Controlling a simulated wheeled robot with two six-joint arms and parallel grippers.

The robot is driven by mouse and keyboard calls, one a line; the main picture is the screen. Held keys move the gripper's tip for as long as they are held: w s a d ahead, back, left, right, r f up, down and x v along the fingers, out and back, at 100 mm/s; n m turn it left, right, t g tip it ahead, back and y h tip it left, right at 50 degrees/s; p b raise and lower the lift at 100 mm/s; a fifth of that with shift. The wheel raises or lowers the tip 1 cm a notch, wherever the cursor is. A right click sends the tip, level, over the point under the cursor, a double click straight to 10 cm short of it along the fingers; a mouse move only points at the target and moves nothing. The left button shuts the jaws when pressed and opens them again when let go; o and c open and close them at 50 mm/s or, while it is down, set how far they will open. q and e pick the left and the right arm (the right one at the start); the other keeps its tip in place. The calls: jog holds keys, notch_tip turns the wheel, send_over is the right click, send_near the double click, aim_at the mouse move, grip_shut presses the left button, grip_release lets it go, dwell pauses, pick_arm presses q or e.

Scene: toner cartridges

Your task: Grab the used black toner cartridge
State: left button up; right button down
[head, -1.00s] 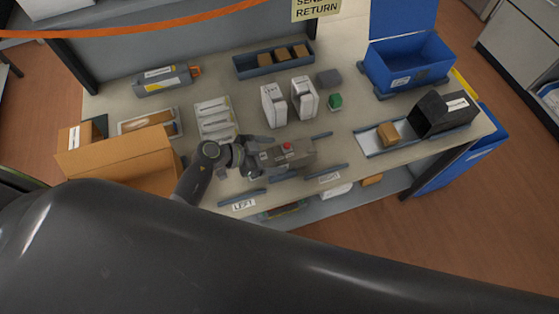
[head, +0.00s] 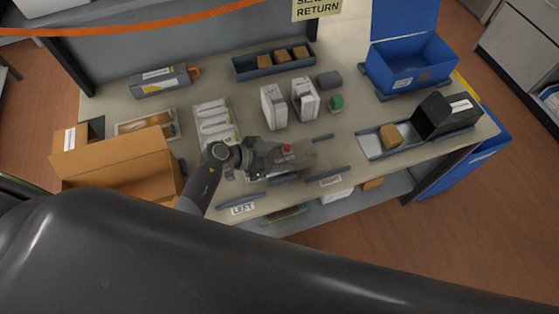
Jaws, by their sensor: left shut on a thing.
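My left gripper (head: 278,155) is over the front middle of the table, between the rails by the LEFT and RIGHT labels. It is shut on a dark, blurred block that looks like the used black toner cartridge (head: 302,160). A small red spot shows on top by the gripper. The gripper hides much of the block, and I cannot tell whether it touches the table. A grey cartridge with an orange tab (head: 165,81) lies at the back left. My right gripper is not in view.
An open cardboard box (head: 112,155) stands at the left. Two white boxes (head: 274,106) stand behind the gripper. A blue lidded bin (head: 410,70) is at the back right, and a black box (head: 444,115) is by a tray at the right edge. The RIGHT label (head: 330,181) marks the front edge.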

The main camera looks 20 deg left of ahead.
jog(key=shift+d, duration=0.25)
pick_arm(q)
jog(key=shift+r, duration=0.15)
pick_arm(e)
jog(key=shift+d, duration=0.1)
